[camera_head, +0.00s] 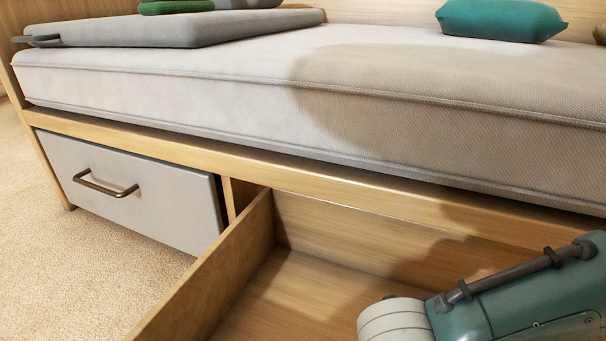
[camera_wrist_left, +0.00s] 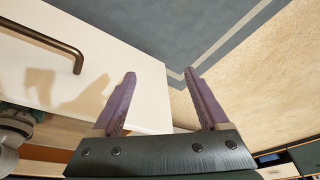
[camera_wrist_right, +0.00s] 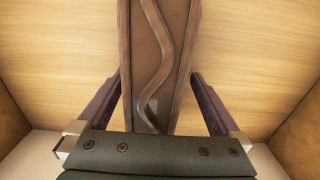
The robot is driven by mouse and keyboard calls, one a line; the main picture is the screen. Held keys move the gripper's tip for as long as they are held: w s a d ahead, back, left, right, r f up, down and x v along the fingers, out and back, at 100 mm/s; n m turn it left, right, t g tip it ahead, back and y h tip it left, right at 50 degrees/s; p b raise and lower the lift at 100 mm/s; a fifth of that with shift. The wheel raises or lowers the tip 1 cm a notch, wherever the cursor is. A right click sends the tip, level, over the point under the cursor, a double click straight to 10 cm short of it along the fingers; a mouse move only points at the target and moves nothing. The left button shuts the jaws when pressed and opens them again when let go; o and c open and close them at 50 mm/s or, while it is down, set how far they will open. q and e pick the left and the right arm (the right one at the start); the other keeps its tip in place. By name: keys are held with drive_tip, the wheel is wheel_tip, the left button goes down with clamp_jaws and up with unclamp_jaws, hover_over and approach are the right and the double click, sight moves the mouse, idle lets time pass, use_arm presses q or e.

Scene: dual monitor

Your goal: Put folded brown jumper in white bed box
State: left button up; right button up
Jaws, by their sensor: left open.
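A brown folded item (camera_wrist_right: 150,50) with a wavy line, apparently the jumper, shows edge-on in the right wrist view. It runs between the two fingers of my right gripper (camera_wrist_right: 157,80), close to both; I cannot tell whether they grip it. Behind it is the wooden inside of a box. The head view shows an open wooden box (camera_head: 237,265) under the bed, with my right arm over it. In the left wrist view my left gripper (camera_wrist_left: 160,75) is open and empty, beside a white front panel (camera_wrist_left: 110,70) with a dark handle. Neither gripper shows in the head view.
A shut white drawer (camera_head: 150,200) with a bronze handle is left of the open box. The mattress (camera_head: 240,90) above bears a grey folded pad (camera_head: 170,30) and a teal cushion (camera_head: 500,20). Beige carpet (camera_head: 80,270) is clear at the left.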

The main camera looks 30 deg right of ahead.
wheel_tip(320, 180, up, 12)
drive_tip(key=p, duration=1)
drive_tip(key=a+r, duration=0.1)
drive_tip(key=a, duration=0.1)
drive_tip(key=s+a+m+y, duration=0.1)
drive_tip(key=a, duration=0.1)
drive_tip(key=s+a+r+m+y, duration=0.1)
drive_tip(key=a, duration=0.2)
drive_tip(key=shift+r, duration=0.35)
drive_tip(key=a+r+m+t+y, duration=0.2)
drive_tip(key=a+r+m, duration=0.3)
drive_tip(key=r+m, duration=0.4)
drive_tip(key=s+d+r+m+h, duration=0.1)
drive_tip(key=d+m+h, duration=0.1)
drive_tip(key=d+m, duration=0.4)
drive_tip(key=s+d+r+m+t+h, duration=0.1)
drive_tip(key=s+d+m, duration=0.1)
drive_tip(key=d+m, duration=0.5)
drive_tip(key=d, duration=0.2)
drive_tip(key=shift+d+t+h, duration=0.3)
drive_tip(key=shift+h, duration=0.1)
drive_tip(key=shift+w+r, duration=0.1)
